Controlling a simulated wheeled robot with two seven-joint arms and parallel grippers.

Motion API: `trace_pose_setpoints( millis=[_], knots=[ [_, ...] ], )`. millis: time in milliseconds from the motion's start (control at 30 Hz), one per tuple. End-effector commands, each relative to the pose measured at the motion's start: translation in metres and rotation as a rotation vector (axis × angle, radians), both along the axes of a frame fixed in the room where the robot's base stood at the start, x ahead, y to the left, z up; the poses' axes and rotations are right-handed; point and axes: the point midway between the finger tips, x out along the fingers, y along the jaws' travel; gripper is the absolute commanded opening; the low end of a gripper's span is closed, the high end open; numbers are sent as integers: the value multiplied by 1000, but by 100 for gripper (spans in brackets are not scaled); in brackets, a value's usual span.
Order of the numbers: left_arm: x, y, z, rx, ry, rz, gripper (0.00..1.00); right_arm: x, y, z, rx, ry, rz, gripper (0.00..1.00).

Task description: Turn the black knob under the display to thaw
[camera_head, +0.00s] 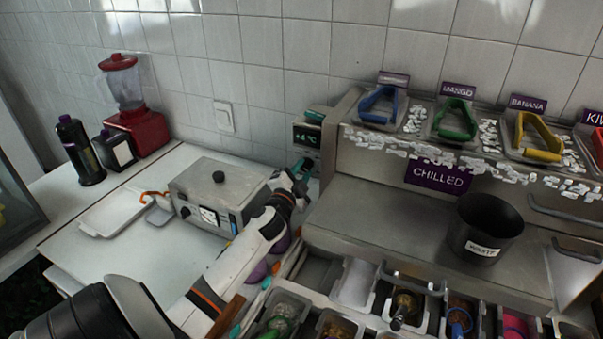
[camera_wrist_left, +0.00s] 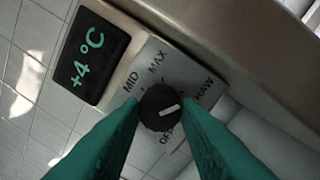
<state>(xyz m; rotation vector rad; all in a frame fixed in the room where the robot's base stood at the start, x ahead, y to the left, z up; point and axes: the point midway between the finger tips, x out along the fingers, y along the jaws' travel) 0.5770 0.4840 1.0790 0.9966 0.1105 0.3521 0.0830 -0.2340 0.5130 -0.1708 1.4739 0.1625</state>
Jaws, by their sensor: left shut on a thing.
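The black knob (camera_wrist_left: 161,107) is on a metal panel beside the lit display (camera_wrist_left: 92,55) reading +4 °C. My left gripper (camera_wrist_left: 163,108) has its teal fingers shut on the knob from both sides. The knob's white mark points right and slightly up in the left wrist view, roughly toward the THAW label (camera_wrist_left: 208,92), whose first letter is hard to read. MID, MAX and OFF labels also show around the knob. In the head view the display (camera_head: 306,136) is above my left gripper (camera_head: 303,169), which hides the knob. My right gripper is not in view.
A metal box appliance (camera_head: 218,190) with a dark top handle is left of my arm. A chilled counter with colored scoops and a black waste bin (camera_head: 485,225) is to the right. Topping trays (camera_head: 355,283) lie below. A red blender (camera_head: 130,110) stands far left.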

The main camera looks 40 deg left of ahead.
Motion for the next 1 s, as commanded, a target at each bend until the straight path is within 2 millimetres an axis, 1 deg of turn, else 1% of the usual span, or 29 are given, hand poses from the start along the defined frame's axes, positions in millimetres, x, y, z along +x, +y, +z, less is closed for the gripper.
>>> trace_pose_setpoints(
  millis=[467, 500, 567, 600, 633, 867, 1000],
  knots=[
    [0, 0, -1, 15, 6, -2, 7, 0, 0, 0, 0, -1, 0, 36],
    [0, 0, -1, 15, 6, -2, 33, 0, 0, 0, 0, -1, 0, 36],
    [0, 0, -1, 15, 6, -2, 42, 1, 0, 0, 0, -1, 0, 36],
    [0, 0, -1, 14, 5, -1, 49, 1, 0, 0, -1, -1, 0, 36],
    [0, 0, -1, 14, 5, -1, 51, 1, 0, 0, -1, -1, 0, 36],
    [0, 0, 0, 13, 5, 0, 51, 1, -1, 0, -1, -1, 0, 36],
    [-6, -3, -2, 13, 5, -1, 51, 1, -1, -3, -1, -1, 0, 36]
  ],
)
